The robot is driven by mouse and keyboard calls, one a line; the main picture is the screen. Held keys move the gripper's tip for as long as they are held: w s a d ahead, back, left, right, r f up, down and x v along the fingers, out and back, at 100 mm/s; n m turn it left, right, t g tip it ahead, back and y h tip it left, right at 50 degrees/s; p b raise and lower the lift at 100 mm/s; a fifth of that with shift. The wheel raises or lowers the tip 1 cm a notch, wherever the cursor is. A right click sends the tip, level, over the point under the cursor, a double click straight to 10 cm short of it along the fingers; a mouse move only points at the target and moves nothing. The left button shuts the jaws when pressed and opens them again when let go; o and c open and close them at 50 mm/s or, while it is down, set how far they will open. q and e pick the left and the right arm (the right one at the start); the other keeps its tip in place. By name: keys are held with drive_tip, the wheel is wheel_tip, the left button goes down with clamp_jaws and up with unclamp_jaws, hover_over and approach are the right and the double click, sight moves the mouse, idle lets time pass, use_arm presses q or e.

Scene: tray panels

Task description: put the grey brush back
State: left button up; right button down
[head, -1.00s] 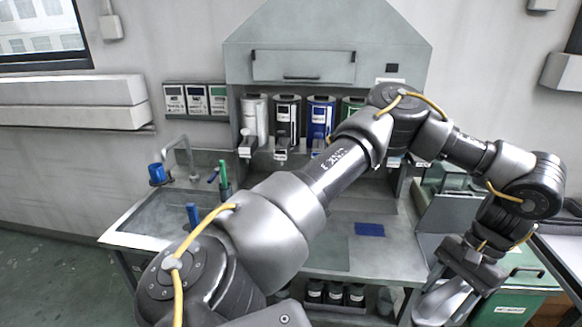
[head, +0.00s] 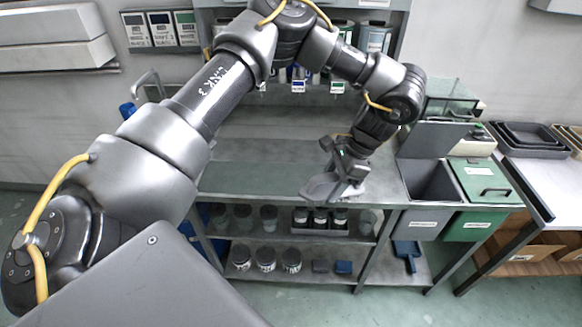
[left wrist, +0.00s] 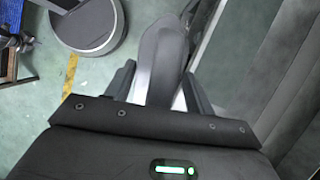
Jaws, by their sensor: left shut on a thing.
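My left gripper (head: 342,178) is shut on a grey brush (head: 320,188), over the front edge of the steel bench (head: 265,180) in the head view. The brush's broad grey end points left and down, and a paler part shows to the right beneath the gripper. In the left wrist view, the brush (left wrist: 160,60) is a long grey shape standing between the two dark fingers (left wrist: 157,88). I cannot tell whether the brush touches the bench. My right gripper is not in view.
A grey bin (head: 425,185) and a green lidded bin (head: 485,185) stand right of the bench. Black trays (head: 530,138) lie on the side table. Jars (head: 266,258) and a blue dustpan-like thing (head: 405,252) are on the lower shelf. The bench top left of the gripper looks clear.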

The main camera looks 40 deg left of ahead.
use_arm(q)
drive_tip(key=w+a+m+t+h, duration=0.1)
drive_tip(key=a+m+t, duration=0.3)
drive_tip(key=m, duration=0.8)
drive_tip(key=w+a+m+t+h+p, duration=0.1)
drive_tip(key=w+a+m+t, duration=0.3)
drive_tip(key=m, duration=0.8)
drive_tip(key=shift+f+m, duration=0.2)
drive_tip(key=shift+m, duration=0.1)
drive_tip(key=w+a+f+b, duration=0.1)
drive_tip(key=a+f, duration=0.2)
drive_tip(key=a, duration=0.1)
drive_tip(key=w+a+f+b, duration=0.2)
drive_tip(key=a+f, duration=0.1)
drive_tip(key=a, duration=0.1)
drive_tip(key=w+a+f+b, duration=0.1)
drive_tip(key=w+a+f, duration=0.1)
drive_tip(key=a+f, duration=0.1)
drive_tip(key=shift+w+a+f+b, duration=0.2)
drive_tip(key=shift+a+b, duration=0.2)
drive_tip(key=shift+a, duration=0.3)
drive_tip(key=shift+a+f, duration=0.25)
drive_tip(key=shift+f, duration=0.2)
drive_tip(key=shift+w+f, duration=0.1)
drive_tip(key=shift+f, duration=1.3)
